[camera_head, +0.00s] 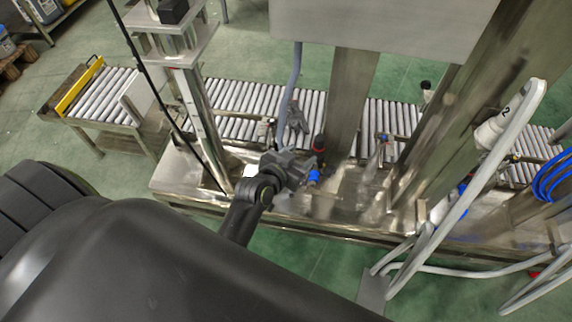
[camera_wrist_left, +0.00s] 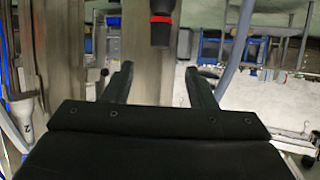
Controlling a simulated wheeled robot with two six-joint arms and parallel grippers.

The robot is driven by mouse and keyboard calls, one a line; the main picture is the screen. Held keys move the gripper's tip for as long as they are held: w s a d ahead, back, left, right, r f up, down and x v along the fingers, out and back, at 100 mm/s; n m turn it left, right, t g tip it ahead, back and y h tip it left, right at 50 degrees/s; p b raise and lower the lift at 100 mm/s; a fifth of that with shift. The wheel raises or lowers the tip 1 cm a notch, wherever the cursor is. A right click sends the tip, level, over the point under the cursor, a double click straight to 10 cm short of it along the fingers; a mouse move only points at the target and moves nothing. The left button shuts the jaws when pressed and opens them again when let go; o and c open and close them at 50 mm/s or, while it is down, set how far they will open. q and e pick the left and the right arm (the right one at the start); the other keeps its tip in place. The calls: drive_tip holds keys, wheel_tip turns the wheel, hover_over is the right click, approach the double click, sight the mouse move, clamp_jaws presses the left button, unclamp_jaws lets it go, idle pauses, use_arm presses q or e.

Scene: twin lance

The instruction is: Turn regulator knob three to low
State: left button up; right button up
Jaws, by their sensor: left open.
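A black knob with a red ring (camera_head: 319,145) stands on the machine near the middle of the head view. What looks like the same black, red-ringed part (camera_wrist_left: 161,24) shows at the top middle of the left wrist view. My left gripper (camera_head: 304,166) is just below and left of it in the head view. In the left wrist view my left gripper (camera_wrist_left: 160,84) has its two fingers apart with nothing between them, and the red-ringed part lies beyond the fingertips. I cannot read a number or setting on the knob. My right gripper is not in view.
A steel post (camera_head: 350,100) rises behind the knob. A roller conveyor (camera_head: 232,98) runs behind the machine. A blue fitting (camera_head: 314,177) sits close to my left gripper. A grey hose (camera_head: 291,85) hangs nearby, and thick pale pipes (camera_head: 470,190) stand at the right.

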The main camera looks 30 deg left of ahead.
use_arm(q)
drive_tip(key=v, duration=0.6)
drive_tip(key=shift+s+r, duration=0.15)
drive_tip(key=shift+s, duration=0.05)
drive_tip(key=shift+a, duration=0.1)
drive_tip(key=s+a+f+n+g+y+p, duration=0.1)
drive_tip(key=s+a+f+g, duration=0.3)
drive_tip(key=f, duration=0.9)
drive_tip(key=s+d+f+g, duration=0.15)
drive_tip(key=s+f, duration=0.45)
drive_tip(key=f, duration=0.6)
drive_tip(key=s+a+f+g, duration=0.2)
drive_tip(key=s+f, duration=0.3)
drive_tip(key=s, duration=0.3)
drive_tip(key=s+a+f+g+y+p, duration=0.1)
drive_tip(key=s+a+f+g, duration=0.1)
drive_tip(key=s+f, duration=0.3)
drive_tip(key=s+a+f+n+g, duration=0.1)
drive_tip(key=s+a+f, duration=0.3)
drive_tip(key=s, duration=0.8)
drive_tip(key=shift+s+f+g+y+p, duration=0.3)
drive_tip(key=shift+f+g+y, duration=0.15)
drive_tip(key=shift+g, duration=0.4)
drive_tip(key=shift+a, duration=0.15)
